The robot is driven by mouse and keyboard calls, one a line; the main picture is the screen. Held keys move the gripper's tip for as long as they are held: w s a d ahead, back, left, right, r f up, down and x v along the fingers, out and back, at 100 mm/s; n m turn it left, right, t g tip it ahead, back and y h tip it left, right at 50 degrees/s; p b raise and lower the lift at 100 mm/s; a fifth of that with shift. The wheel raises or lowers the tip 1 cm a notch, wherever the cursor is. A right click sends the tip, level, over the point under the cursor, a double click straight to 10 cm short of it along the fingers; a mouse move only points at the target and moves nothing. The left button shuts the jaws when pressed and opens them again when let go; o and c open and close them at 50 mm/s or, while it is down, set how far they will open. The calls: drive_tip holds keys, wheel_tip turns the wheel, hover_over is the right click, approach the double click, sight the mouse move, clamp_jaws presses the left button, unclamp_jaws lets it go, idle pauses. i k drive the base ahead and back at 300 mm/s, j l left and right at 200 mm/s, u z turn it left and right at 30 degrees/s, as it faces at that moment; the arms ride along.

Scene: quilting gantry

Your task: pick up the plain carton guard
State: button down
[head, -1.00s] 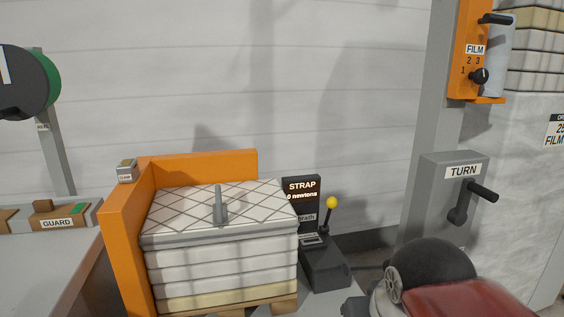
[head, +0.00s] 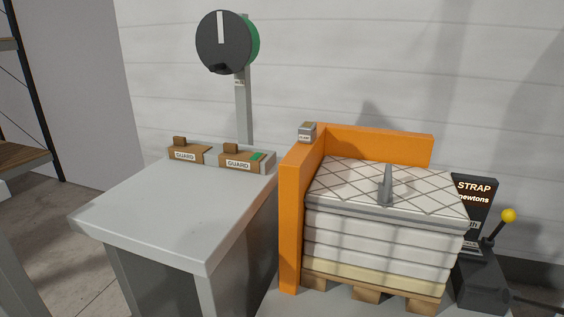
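Two brown carton guards labelled GUARD lie side by side along the back of a grey table (head: 150,215) in the head view. The left one (head: 188,151) is plain brown with a small brown block on top. The right one (head: 240,159) looks alike but carries a green patch at its right end. My gripper is not in view.
An orange corner frame (head: 292,215) stands right of the table around a stack of white quilted slabs (head: 340,225) on a pallet (head: 365,295). A round dial on a post (head: 243,110) rises behind the table. A STRAP console (head: 478,215) with a yellow-knobbed lever is far right. The tabletop's front is clear.

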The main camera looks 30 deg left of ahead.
sight(181, 150)
drive_tip(key=k+l+u, duration=0.1)
drive_tip(key=u, duration=1.85)
